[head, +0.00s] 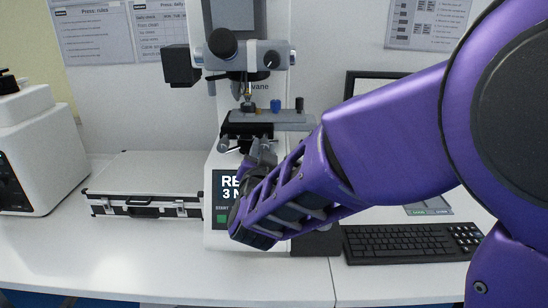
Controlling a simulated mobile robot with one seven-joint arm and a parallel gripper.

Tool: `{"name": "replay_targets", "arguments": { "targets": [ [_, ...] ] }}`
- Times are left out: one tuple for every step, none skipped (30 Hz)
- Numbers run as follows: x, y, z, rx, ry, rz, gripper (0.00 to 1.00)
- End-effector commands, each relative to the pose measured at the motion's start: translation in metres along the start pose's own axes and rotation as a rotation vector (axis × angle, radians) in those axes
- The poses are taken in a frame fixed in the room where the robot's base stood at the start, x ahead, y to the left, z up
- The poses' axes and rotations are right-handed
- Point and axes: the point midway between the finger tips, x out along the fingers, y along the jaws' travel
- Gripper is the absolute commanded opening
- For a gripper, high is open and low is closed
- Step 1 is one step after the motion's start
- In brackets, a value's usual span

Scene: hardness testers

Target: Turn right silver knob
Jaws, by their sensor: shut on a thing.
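The hardness tester (218,185) is a tall white machine with a black stage below its head. A small silver knob (223,144) shows at the left under the stage. My gripper (262,150) is at the end of my purple arm, just under the right part of the stage. It is shut on the right silver knob, which its fingers hide almost fully. My wrist covers the lower right of the tester and part of its dark screen (222,190).
A silver case (146,182) lies on the white table (130,255) at left, beside a white machine (35,150). A black keyboard (405,243) lies at right, with a dark monitor (375,83) behind my arm. The front left table is clear.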

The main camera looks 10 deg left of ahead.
Motion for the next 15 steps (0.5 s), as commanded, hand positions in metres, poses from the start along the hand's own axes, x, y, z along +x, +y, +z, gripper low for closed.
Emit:
{"name": "replay_targets", "arguments": {
  "targets": [
    [0.0005, 0.0017, 0.0033, 0.045, 0.005, -0.002, 0.0],
    [0.0004, 0.0016, 0.0029, 0.073, 0.006, -0.002, 0.0],
    [0.0005, 0.0018, 0.0025, 0.111, 0.005, -0.001, 0.0],
    [0.0006, 0.0019, 0.0024, 0.14, 0.004, -0.001, 0.0],
    [0.0007, 0.0017, 0.002, 0.168, 0.004, 0.0, 0.0],
    [0.0007, 0.0014, 0.0011, 0.206, 0.005, 0.0, 0.0],
    [0.0007, 0.0011, 0.0005, 0.234, 0.005, -0.001, 0.0],
    [0.0007, 0.0008, 0.0001, 0.263, 0.005, -0.001, 0.0],
    [0.0007, 0.0003, -0.0003, 0.301, 0.004, -0.001, 0.0],
    [0.0007, 0.0, -0.0004, 0.33, 0.004, -0.001, 0.0],
    [0.0007, -0.0002, -0.0006, 0.359, 0.003, -0.001, 0.0],
    [0.0007, -0.0004, -0.0008, 0.396, 0.002, -0.001, 0.0],
    [0.0007, -0.0006, -0.001, 0.425, 0.002, -0.001, 0.0],
    [0.0007, -0.0006, -0.0012, 0.454, 0.002, -0.001, 0.0],
    [0.0008, -0.0005, -0.0014, 0.491, 0.002, -0.001, 0.0]
  ]
}}
